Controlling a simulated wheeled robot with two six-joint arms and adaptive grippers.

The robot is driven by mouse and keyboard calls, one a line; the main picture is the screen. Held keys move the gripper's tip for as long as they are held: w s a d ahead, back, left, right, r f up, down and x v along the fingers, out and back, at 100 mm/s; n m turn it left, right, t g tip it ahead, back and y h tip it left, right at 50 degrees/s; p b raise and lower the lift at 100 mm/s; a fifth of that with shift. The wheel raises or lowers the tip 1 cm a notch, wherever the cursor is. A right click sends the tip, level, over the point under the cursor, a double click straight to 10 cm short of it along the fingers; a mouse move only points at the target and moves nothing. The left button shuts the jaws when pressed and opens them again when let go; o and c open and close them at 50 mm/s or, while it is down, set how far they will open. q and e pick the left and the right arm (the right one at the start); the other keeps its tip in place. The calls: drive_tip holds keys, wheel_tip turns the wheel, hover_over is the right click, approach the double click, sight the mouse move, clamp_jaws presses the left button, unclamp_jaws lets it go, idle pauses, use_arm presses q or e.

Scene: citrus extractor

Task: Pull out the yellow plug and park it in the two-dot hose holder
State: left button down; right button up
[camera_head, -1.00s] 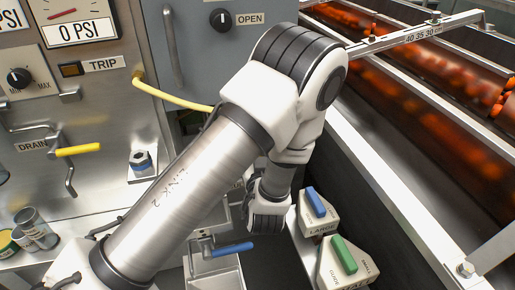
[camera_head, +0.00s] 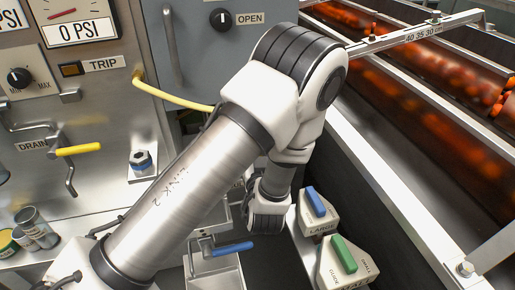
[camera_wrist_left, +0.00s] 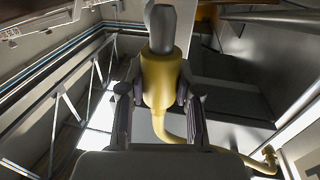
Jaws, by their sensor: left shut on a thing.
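The yellow plug (camera_wrist_left: 161,80) is in the left wrist view, between the two fingers of my left gripper (camera_wrist_left: 160,100), which is shut on it. A grey tip (camera_wrist_left: 160,28) stands out of its far end. A yellow hose (camera_wrist_left: 228,150) runs from the plug to an elbow fitting at the lower right. In the head view the yellow hose (camera_head: 172,95) runs from the panel and passes behind my left arm. My left fingers and the plug are hidden there by the arm. The two-dot hose holder cannot be made out. My right gripper is not in view.
A blue-handled valve (camera_head: 232,248) and boxes with a blue switch (camera_head: 315,202) and a green switch (camera_head: 344,254) are close to my left wrist. A yellow drain lever (camera_head: 78,149) and small cans (camera_head: 38,228) are at the left. A conveyor with fruit (camera_head: 420,110) runs along the right.

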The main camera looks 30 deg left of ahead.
use_arm(q)
drive_tip(key=shift+f+b, duration=1.45)
drive_tip(key=shift+f, duration=0.5)
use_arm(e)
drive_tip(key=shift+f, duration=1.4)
use_arm(q)
drive_tip(key=shift+f, duration=0.25)
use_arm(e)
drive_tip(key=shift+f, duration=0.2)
use_arm(q)
drive_tip(key=c, duration=0.7)
unclamp_jaws()
drive_tip(key=shift+r, duration=0.1)
drive_tip(key=shift+r, duration=0.1)
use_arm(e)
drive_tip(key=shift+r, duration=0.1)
